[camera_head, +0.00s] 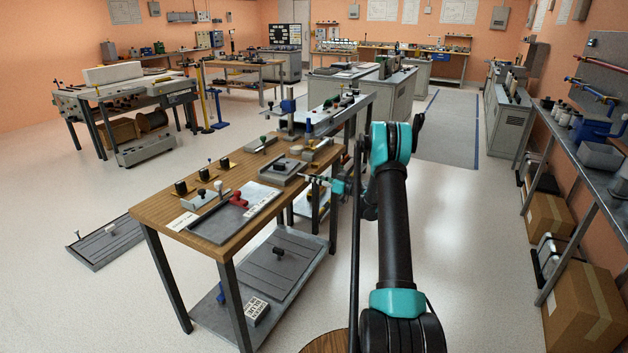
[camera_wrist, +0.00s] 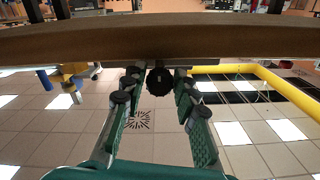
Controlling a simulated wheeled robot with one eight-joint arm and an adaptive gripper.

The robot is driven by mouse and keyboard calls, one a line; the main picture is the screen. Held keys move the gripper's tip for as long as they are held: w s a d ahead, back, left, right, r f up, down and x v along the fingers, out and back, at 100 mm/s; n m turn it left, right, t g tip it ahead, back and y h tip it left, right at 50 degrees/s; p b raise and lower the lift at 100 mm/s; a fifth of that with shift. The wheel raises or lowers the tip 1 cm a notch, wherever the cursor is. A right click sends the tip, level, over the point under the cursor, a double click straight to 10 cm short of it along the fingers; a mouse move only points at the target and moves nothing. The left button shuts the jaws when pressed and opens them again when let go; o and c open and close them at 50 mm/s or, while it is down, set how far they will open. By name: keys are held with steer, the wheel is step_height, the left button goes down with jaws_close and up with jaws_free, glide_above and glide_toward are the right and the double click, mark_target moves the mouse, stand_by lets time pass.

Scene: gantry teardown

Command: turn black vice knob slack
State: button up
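The black vice knob (camera_wrist: 159,83) shows in the wrist view as a round ribbed disc just below the wooden bench edge, which lies across the top of that picture. My gripper (camera_wrist: 157,80) is open, with one green finger on each side of the knob. Gaps show between the knob and both fingers, and I cannot tell whether the tips reach past it. In the head view my gripper (camera_head: 308,179) is at the right edge of the wooden bench, beside a grey vice-like fixture (camera_head: 284,172). The knob cannot be made out there.
The wooden bench (camera_head: 155,212) carries a dark tray (camera_head: 213,230) with a red part (camera_head: 238,199) and several black knobs. Its lower shelf (camera_head: 210,312) holds a grey plate. Shelving with cardboard boxes (camera_head: 580,300) lines the right wall. The floor (camera_head: 470,220) between is clear.

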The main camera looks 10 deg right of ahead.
steer(key=shift+o, duration=1.4)
steer(key=v, duration=1.2)
